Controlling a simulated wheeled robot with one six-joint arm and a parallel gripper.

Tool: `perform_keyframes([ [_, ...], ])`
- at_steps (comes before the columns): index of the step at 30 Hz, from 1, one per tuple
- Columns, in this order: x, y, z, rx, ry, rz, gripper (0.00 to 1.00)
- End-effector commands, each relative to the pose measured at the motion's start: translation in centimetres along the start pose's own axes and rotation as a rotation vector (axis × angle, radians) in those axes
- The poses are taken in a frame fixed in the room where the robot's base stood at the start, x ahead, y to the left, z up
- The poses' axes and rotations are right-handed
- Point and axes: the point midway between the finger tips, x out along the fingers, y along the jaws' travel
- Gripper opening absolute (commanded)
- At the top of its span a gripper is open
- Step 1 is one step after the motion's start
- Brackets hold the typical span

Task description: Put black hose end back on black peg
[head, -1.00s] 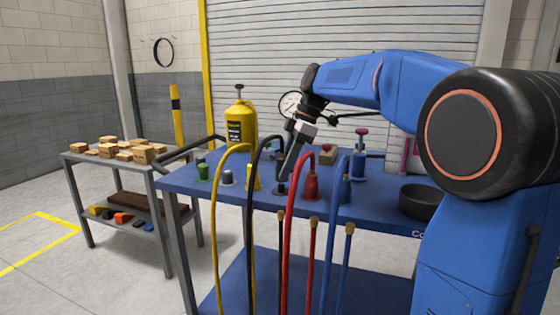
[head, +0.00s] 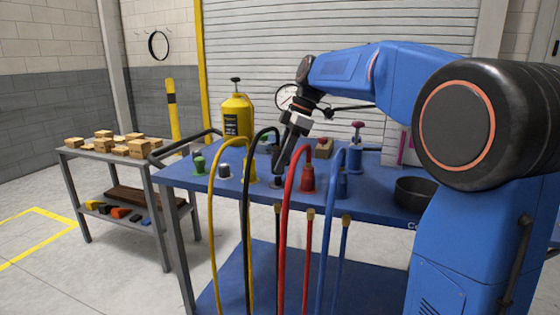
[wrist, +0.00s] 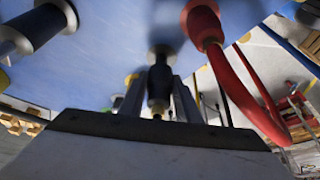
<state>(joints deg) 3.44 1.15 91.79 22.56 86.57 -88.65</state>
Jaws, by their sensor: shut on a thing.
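My gripper (head: 279,166) points down over the blue table, between the yellow and red hoses. It is shut on the black hose end, a dark sleeve (wrist: 158,88) between the grey fingers in the wrist view. The black hose (head: 246,200) arches up beside the gripper and hangs down over the table's front edge. The black peg (head: 276,183) shows as a small dark shape just below the fingertips. In the wrist view a blurred dark shape lies in line with the hose end. I cannot tell whether the end touches or is seated on the peg.
The red hose (head: 285,220) and its red peg (head: 307,180) are close on the right, with the blue hose (head: 328,220) beyond. The yellow hose (head: 212,220) is on the left. Green (head: 199,165) and grey (head: 224,171) pegs, a yellow bottle (head: 237,117) and a black bowl (head: 411,193) also stand here.

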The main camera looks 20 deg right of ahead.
Motion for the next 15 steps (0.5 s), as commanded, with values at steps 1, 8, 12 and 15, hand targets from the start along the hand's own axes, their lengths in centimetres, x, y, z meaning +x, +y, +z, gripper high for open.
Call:
perform_keyframes([
  [1,-0.01,0.0,-0.01,0.0,0.0,0.0,0.0],
  [8,0.2,0.01,0.07,0.0,0.0,0.0,0.0],
  [12,0.6,0.01,0.23,0.0,0.0,0.0,0.0],
  [15,0.91,0.0,0.36,0.0,0.0,-0.001,0.0],
])
